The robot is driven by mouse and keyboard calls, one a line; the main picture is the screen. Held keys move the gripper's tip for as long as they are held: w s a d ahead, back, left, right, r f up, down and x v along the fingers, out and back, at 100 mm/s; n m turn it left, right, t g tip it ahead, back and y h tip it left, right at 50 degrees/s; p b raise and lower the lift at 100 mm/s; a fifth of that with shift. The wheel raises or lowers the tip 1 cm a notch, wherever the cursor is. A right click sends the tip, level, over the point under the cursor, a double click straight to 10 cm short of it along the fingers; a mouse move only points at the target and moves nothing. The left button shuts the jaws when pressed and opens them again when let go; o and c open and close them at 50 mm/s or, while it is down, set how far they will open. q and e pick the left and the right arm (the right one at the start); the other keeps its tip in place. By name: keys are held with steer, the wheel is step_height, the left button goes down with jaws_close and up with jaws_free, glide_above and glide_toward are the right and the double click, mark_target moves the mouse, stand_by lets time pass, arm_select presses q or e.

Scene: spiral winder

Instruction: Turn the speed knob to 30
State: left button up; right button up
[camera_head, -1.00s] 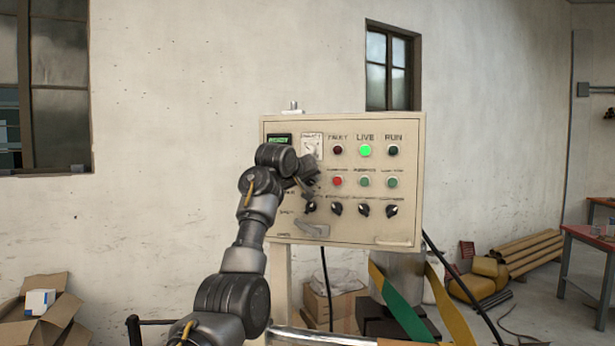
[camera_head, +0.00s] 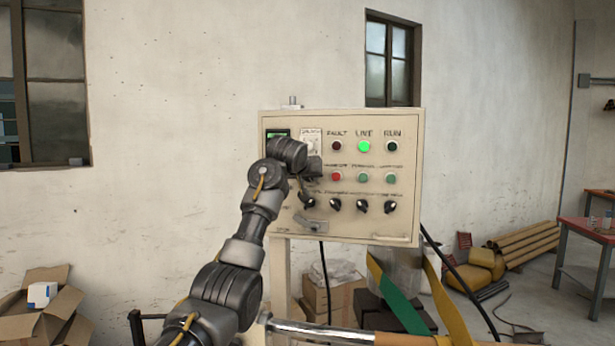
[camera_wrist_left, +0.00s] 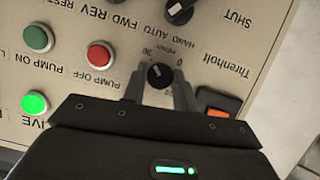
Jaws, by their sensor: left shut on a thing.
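The cream control panel (camera_head: 400,225) stands ahead of me. In the left wrist view, a small black knob (camera_wrist_left: 160,76) sits on the panel under upside-down lettering with "0", "30" and "m/min". A short pale mark shows on its face, but I cannot read its setting exactly. My left gripper (camera_wrist_left: 159,84) is shut on this knob, one finger on each side. In the head view my left gripper (camera_head: 313,170) is at the panel's left part and hides the knob. My right gripper is not in view.
The green LIVE lamp (camera_head: 364,146) is lit. The red PUMP OFF button (camera_wrist_left: 100,57) and an orange-red switch (camera_wrist_left: 218,115) are near the fingers. Cardboard boxes (camera_head: 334,300) are under the panel.

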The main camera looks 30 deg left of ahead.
arm_select(q)
steer(key=o, duration=1)
steer(key=shift+c, duration=0.2)
steer(key=b+v, duration=0.5)
steer(key=v, duration=0.5)
steer(key=shift+s+r+b, duration=0.15)
steer(key=shift+s+b, duration=0.15)
steer(key=shift+b, duration=0.1)
steer(key=shift+d, duration=0.2)
